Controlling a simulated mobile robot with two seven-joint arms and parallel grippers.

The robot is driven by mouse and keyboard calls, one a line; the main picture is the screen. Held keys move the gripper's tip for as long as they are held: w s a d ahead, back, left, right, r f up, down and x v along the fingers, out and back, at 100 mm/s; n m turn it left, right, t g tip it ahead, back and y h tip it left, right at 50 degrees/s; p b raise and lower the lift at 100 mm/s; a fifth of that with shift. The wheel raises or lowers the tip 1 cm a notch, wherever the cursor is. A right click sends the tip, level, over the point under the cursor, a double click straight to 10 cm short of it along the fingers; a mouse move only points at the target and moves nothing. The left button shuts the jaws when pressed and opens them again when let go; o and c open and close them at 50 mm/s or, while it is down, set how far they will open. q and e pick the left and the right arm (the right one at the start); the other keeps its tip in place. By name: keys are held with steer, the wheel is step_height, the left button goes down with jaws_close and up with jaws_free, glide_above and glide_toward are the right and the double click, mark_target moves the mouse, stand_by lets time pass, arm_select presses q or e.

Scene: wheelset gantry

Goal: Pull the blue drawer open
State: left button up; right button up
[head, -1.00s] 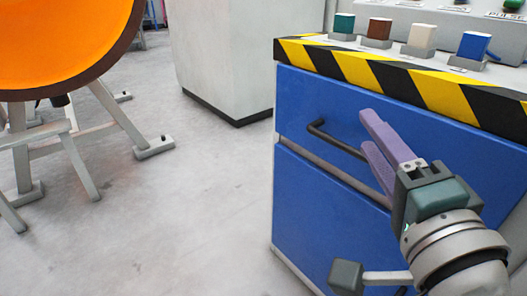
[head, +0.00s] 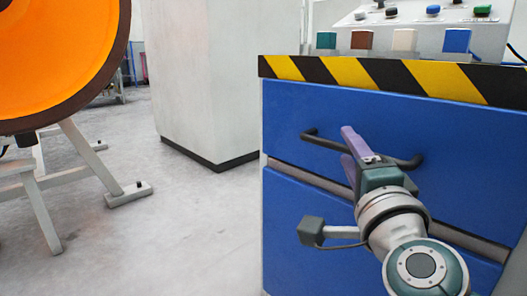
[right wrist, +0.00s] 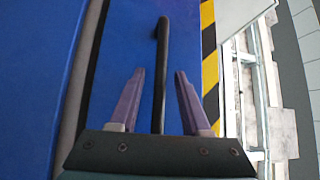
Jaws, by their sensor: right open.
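The blue drawer (head: 288,112) is the upper front of a blue cabinet, below a yellow and black striped edge. It looks shut. Its dark bar handle (head: 322,142) runs across the front; the handle (right wrist: 161,60) also shows in the right wrist view. My right gripper (head: 352,145) is in front of the handle with purple fingers apart. In the right wrist view my right gripper (right wrist: 158,72) has one finger on each side of the bar, with gaps to both. Part of the handle is hidden behind the gripper in the head view. My left gripper is out of view.
A lower blue drawer front (head: 290,215) lies below. Coloured blocks, including a green one (head: 326,40), stand on the cabinet top before a control panel (head: 400,14). A pale cabinet (head: 205,80) and an orange wheel (head: 55,55) stand left. The floor between is clear.

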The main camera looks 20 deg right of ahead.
steer(key=shift+w+d, duration=0.2)
steer(key=shift+w, duration=0.15)
steer(key=shift+c, duration=0.3)
jaws_close()
stand_by(1.0)
